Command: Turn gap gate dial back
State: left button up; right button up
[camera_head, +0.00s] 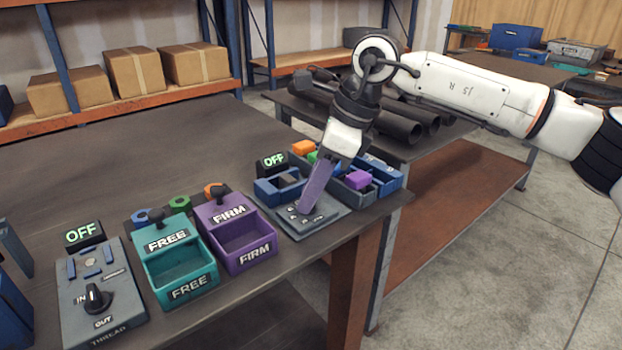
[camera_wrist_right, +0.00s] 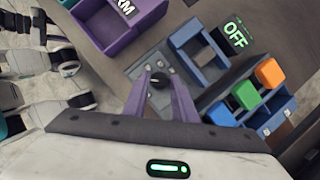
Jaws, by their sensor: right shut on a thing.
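The gap gate station is a grey panel (camera_head: 333,211) at the table's right end, with a blue frame and a display (camera_head: 272,160) reading OFF. In the right wrist view its small dark dial knob (camera_wrist_right: 158,80) sits between the purple fingers of my right gripper (camera_wrist_right: 160,88). In the head view my right gripper (camera_head: 307,208) reaches down onto the panel from above, shut on the dial. The fingers hide the dial there, so its pointing cannot be told. My left gripper is not in view.
A teal FREE bin (camera_head: 180,270) and a purple FIRM bin (camera_head: 236,238) stand left of the panel. A thread panel (camera_head: 100,305) with its own dial is at far left. Blue trays with orange, green and purple blocks (camera_head: 358,179) crowd the gripper's far side. The table behind is clear.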

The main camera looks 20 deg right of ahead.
jog(key=shift+w+n+g+p, duration=0.1)
jog(key=shift+n+g+p, duration=0.2)
jog(key=shift+n+p, duration=0.55)
jog(key=shift+n, duration=0.35)
jog(key=o, duration=1)
jog(key=shift+o, duration=0.2)
jog(key=v, duration=1)
jog(key=shift+d+p, duration=0.25)
jog(key=shift+p, duration=0.1)
